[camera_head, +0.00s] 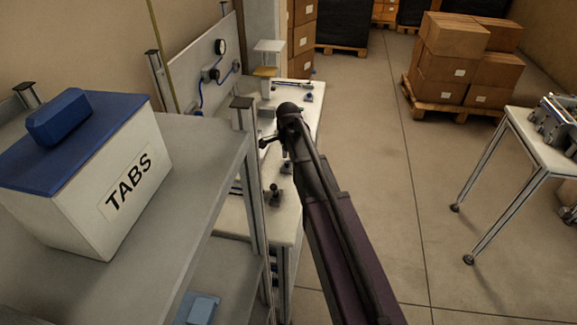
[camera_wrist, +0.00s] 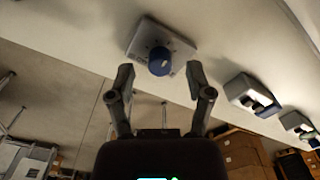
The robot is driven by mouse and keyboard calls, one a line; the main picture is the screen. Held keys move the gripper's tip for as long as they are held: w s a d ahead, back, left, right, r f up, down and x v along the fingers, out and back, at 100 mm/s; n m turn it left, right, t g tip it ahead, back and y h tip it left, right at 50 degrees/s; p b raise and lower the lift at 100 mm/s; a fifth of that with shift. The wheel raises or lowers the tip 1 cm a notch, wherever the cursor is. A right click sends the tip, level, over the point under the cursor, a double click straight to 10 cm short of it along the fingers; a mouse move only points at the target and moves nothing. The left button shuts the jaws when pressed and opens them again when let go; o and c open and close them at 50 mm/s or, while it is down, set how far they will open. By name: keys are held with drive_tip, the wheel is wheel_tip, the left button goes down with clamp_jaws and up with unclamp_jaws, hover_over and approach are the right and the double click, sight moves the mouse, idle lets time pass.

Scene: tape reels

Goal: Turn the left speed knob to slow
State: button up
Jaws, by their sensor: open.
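A round blue knob (camera_wrist: 159,61) sits on a pale grey plate (camera_wrist: 182,43) on the light bench surface in the wrist view. The plate has small marks around the knob, too small to read. My gripper (camera_wrist: 160,69) is open, with one finger to each side of the knob and apart from it. The knob's pointing direction cannot be told. In the head view my gripper (camera_head: 265,143) is small, at the end of my dark arm, over the white bench (camera_head: 233,215). I cannot tell there which bench fitting is this knob.
In the wrist view, a switch box (camera_wrist: 254,94) and another unit (camera_wrist: 299,123) lie to the right. In the head view, a shelf (camera_head: 190,190) bears a white TABS box (camera_head: 90,190) left of my arm. Stacked cartons (camera_head: 447,72) stand beyond open floor.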

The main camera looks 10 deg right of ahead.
drive_tip(key=shift+f+b, duration=0.35)
drive_tip(key=shift+f, duration=0.25)
clamp_jaws()
